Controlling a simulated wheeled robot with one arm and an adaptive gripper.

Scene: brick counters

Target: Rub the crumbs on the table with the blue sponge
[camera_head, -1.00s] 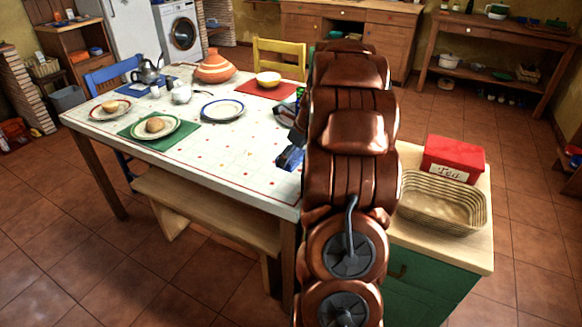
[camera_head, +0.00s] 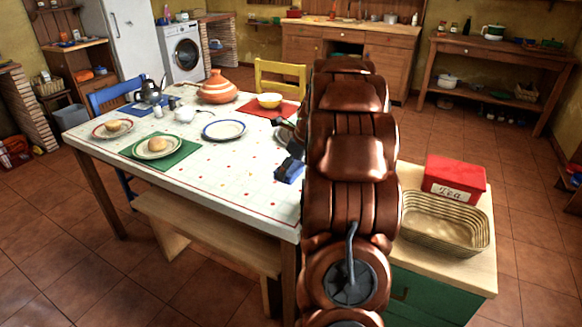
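The blue sponge (camera_head: 290,170) is at the right side of the white-topped table (camera_head: 215,182), just left of my copper arm. My gripper (camera_head: 293,150) shows only as dark parts beside the arm. It appears shut on the sponge, though the arm hides most of the fingers. I cannot tell whether the sponge touches the tabletop. Small red and orange crumbs (camera_head: 212,166) are scattered over the middle and front of the table, left of the sponge. The arm may hide more of them.
A bench (camera_head: 205,230) is in front. A basket (camera_head: 440,222) and red tin (camera_head: 454,177) are at right.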

